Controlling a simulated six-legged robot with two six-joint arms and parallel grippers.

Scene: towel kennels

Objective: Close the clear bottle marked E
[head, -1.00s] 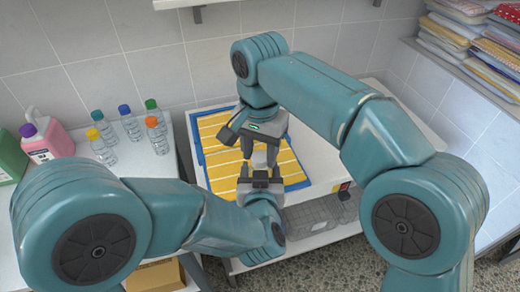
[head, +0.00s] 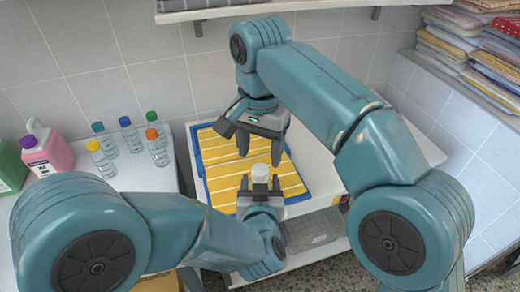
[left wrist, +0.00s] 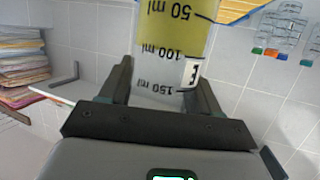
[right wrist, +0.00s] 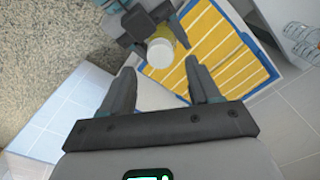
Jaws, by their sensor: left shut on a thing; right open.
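The clear bottle marked E (left wrist: 192,70) holds yellow liquid and has a millilitre scale. My left gripper (head: 260,187) is shut around its body, over the mat. A white round cap (head: 260,171) shows on its top, in the right wrist view too (right wrist: 160,53). How tightly the cap sits cannot be told.
A yellow striped mat with blue border (head: 226,180) lies on the white table (head: 320,170). Several small bottles with coloured caps (head: 103,163) and a pink jug (head: 47,152) stand on the left table. Folded cloths (head: 455,55) lie on the right ledge. A shelf (head: 215,10) runs above.

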